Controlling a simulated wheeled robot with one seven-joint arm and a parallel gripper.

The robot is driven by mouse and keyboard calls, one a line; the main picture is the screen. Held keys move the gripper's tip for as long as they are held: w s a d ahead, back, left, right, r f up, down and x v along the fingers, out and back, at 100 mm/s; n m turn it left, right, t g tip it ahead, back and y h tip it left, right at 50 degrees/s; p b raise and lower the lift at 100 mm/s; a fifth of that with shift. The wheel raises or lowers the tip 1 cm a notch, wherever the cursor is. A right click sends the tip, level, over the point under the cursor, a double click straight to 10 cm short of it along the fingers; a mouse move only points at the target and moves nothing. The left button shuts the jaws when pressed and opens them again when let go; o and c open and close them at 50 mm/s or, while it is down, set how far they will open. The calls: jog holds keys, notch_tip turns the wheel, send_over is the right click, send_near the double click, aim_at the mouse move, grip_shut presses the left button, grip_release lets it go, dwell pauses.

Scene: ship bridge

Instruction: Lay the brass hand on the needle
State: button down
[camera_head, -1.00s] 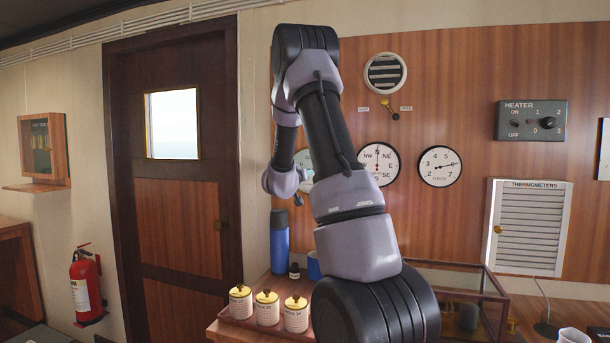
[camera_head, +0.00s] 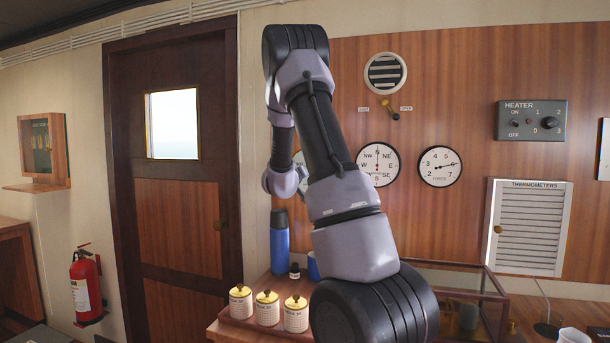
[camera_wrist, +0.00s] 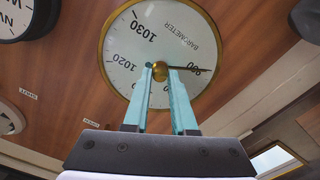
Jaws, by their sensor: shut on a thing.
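In the wrist view the round white barometer (camera_wrist: 125,45) has a brass rim and is mounted on the wood panel. A dark needle (camera_wrist: 190,69) runs from the middle towards the right, near the 980 mark. A brass knob (camera_wrist: 160,71) sits at the dial's centre. My gripper (camera_wrist: 161,72) has its two teal fingertips shut on that knob. The rest of the brass hand cannot be made out; the fingers cover part of the lower dial. In the head view, my arm hides most of the barometer.
In the head view a wind-direction dial (camera_head: 378,164) and a force dial (camera_head: 440,166) hang right of my arm. Below stand a blue flask (camera_head: 279,243), several brass-lidded jars (camera_head: 267,309) and a glass case (camera_head: 480,281). A brass vent lever (camera_head: 391,113) is above the dials.

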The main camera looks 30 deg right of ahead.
jog(key=shift+f, duration=0.15)
jog(key=c, duration=0.7)
grip_release()
jog(key=v, duration=1.1)
